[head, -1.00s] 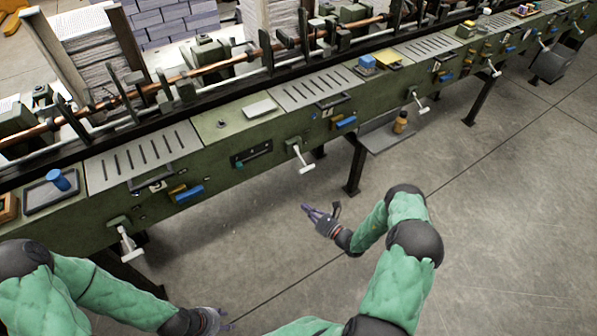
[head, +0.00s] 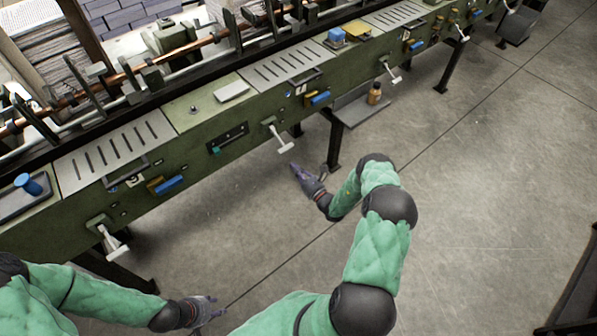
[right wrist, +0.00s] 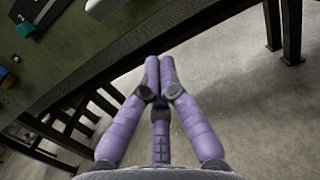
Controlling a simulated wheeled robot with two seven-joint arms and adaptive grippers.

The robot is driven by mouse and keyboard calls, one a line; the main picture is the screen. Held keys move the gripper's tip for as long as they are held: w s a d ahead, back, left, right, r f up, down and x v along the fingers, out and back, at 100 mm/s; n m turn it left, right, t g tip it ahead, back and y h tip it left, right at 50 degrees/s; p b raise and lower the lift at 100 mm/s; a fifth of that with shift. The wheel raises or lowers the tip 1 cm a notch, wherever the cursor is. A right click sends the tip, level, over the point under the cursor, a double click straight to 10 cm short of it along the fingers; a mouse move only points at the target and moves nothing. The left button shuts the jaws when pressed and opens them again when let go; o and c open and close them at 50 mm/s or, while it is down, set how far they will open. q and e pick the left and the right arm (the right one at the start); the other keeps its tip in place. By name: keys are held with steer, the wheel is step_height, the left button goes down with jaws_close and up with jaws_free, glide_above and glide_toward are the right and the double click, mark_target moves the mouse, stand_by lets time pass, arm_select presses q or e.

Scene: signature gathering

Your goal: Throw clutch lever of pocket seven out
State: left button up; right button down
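Several white clutch levers stick out from the front of the long green machine. One is at the lower left (head: 113,244), one in the middle (head: 280,139), and others further right (head: 391,73) (head: 460,33). I cannot read which pocket is seven. My right gripper (head: 302,177) is in front of the machine, below and right of the middle lever and apart from it. In the right wrist view its purple fingers (right wrist: 160,62) meet at the tips with nothing between them; a white lever end (right wrist: 103,8) shows above. My left gripper (head: 210,308) hangs low at the left, away from the levers; its fingers are too small to judge.
Blue handles (head: 169,184) sit on the green front (head: 200,170). A brown bottle (head: 374,94) stands on a low shelf (head: 352,108) beside a dark leg. The grey floor (head: 480,200) is open; a dark edge (head: 580,290) shows at the lower right.

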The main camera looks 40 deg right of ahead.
steer(key=w+b, duration=0.2)
steer(key=w, duration=0.5)
arm_select(q)
step_height(320, 180, down, 2)
steer(key=shift+f, duration=0.1)
arm_select(e)
steer(key=r, duration=0.1)
steer(key=s+r, duration=0.2)
steer(key=r, duration=0.1)
steer(key=shift+s+a+r, duration=0.1)
steer(key=shift+s+a, duration=0.1)
steer(key=shift+s, duration=0.05)
